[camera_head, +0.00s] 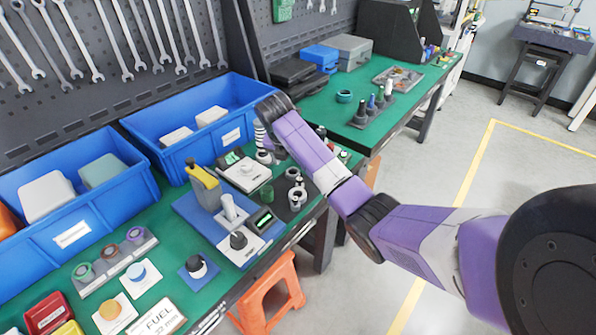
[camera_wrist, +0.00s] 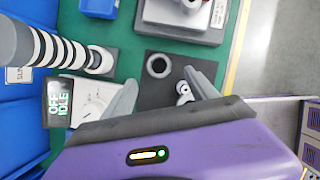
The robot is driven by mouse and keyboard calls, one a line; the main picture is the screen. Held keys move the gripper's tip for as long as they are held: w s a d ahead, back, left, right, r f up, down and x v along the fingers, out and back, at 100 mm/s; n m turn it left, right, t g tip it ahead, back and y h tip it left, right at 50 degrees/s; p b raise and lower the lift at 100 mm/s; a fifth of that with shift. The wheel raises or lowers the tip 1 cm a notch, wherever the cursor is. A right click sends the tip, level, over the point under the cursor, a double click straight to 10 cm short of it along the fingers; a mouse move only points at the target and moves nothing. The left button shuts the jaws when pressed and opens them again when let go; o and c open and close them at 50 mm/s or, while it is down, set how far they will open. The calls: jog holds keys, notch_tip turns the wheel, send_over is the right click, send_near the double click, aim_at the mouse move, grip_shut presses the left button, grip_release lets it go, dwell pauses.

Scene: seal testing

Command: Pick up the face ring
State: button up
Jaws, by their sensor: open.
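A grey ring with a dark centre (camera_wrist: 158,66) lies on a dark square plate (camera_wrist: 150,90) in the wrist view; it looks like the face ring, though several rings are in sight. My gripper (camera_wrist: 160,79) is open and empty above this plate, with one finger to each side of the ring and apart from it. A small pale round part (camera_wrist: 183,92) shows beside the right finger. In the head view, small grey ring-like parts (camera_head: 298,191) stand on a dark plate near the bench's front edge. My gripper's fingers cannot be made out there.
A striped upright column (camera_wrist: 75,52) and a white device (camera_wrist: 92,95) with an "OFF IDLE" display (camera_wrist: 57,103) stand left of the plate. A grey block (camera_wrist: 180,18) stands beyond it. Blue bins (camera_head: 180,125) line the back. A holder carries several coloured rings (camera_head: 110,251).

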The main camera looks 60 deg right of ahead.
aim_at(292, 170)
jog(key=x, duration=0.6)
jog(key=shift+w+d+f, duration=0.15)
jog(key=shift+d+f, duration=0.05)
jog(key=shift+f, duration=0.15)
jog(key=c, duration=1.5)
jog(key=shift+o, duration=0.2)
jog(key=shift+r, duration=0.1)
